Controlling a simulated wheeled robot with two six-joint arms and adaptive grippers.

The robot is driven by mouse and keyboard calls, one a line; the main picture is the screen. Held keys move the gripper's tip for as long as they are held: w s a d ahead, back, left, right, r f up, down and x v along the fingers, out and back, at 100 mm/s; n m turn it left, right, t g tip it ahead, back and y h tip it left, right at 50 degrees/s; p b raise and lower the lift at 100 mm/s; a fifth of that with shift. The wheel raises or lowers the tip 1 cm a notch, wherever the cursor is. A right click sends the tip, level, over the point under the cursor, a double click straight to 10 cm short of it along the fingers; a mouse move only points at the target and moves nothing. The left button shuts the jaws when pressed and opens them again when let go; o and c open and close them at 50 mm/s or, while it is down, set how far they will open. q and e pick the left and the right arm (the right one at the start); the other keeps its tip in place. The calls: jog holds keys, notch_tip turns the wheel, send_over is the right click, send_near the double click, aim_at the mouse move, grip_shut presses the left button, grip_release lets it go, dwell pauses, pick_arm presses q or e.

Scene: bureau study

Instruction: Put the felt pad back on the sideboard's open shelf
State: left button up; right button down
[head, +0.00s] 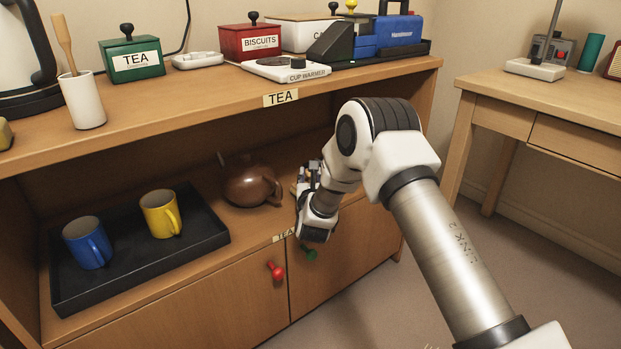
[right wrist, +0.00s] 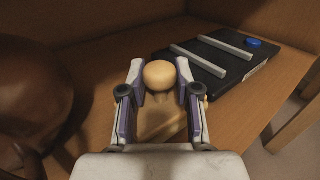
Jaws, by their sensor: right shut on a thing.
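My right gripper (head: 306,184) reaches into the sideboard's open shelf (head: 258,228), to the right of the brown teapot. In the right wrist view its two fingers (right wrist: 160,80) are closed around a pale tan thing with a round knob (right wrist: 159,74), which I take to be the felt pad. A tan flat part shows below the knob between the fingers, over the shelf board. Its underside is hidden, so I cannot tell whether it touches the board. In the head view the gripper and wrist mostly cover it. My left gripper is not in view.
The brown teapot (head: 250,185) stands close left of the gripper. A black tray (head: 200,247) holds a blue mug (head: 87,243) and a yellow mug (head: 158,214). A black slab with two grey bars (right wrist: 206,66) lies beyond the fingers. The sideboard top (head: 190,108) overhangs the shelf.

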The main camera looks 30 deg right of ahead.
jog(key=shift+f, duration=0.25)
jog(key=c, duration=0.8)
grip_release()
jog(key=shift+r, duration=0.1)
jog(key=shift+r, duration=0.15)
jog(key=p+v, duration=0.2)
jog(key=v, duration=0.4)
jog(key=shift+s+r+p, duration=0.1)
jog(key=shift+r+p, duration=0.1)
jog(key=shift+p, duration=0.1)
jog(key=b+v, duration=0.5)
jog(key=b, duration=0.1)
jog(key=shift+s+a+f, duration=0.2)
jog(key=shift+s, duration=0.15)
